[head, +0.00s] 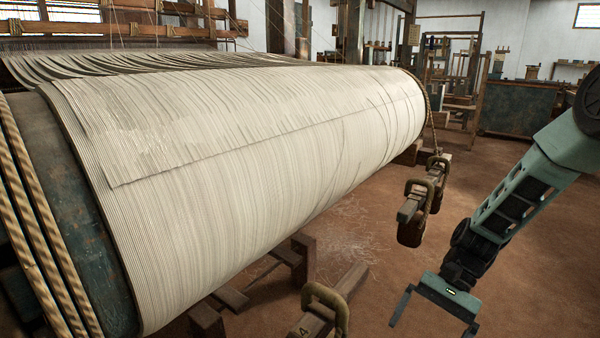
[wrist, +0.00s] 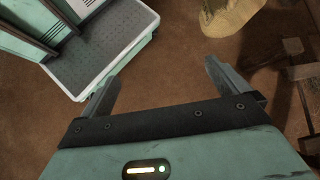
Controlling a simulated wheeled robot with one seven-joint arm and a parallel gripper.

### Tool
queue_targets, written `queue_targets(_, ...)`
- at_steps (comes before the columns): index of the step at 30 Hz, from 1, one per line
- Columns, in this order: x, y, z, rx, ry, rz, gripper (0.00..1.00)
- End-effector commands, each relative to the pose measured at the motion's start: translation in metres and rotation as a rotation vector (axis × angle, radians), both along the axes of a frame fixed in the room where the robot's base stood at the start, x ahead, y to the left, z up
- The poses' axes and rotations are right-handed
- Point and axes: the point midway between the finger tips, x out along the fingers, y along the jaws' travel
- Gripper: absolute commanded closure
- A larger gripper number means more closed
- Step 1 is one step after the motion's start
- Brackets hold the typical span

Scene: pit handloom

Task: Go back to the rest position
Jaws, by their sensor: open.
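My gripper (head: 432,318) is at the lower right of the head view, pointing down over the brown floor, its two fingers spread apart. In the wrist view my gripper (wrist: 158,90) shows both fingers wide apart with only bare floor between them. It holds nothing. It is to the right of the loom's big warp roll (head: 270,130), apart from it. The roll is wound with pale threads and fills the left and middle of the head view.
Wooden blocks with rope loops (head: 411,232) hang or stand by the roll's right end; another roped block (head: 318,318) is at the bottom. A dark chest (head: 520,108) and wooden frames stand at the back. The brown floor (head: 530,240) at right is clear.

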Motion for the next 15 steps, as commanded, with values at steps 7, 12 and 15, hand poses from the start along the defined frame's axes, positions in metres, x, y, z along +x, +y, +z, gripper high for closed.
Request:
queue_targets(7, -0.021, -0.042, 0.05, -0.268, -0.362, 0.222, 0.0)
queue_targets(12, -0.033, -0.063, 0.084, -0.392, -0.589, 0.351, 0.0)
queue_targets(15, -0.039, -0.071, 0.1, -0.439, -0.694, 0.408, 0.0)
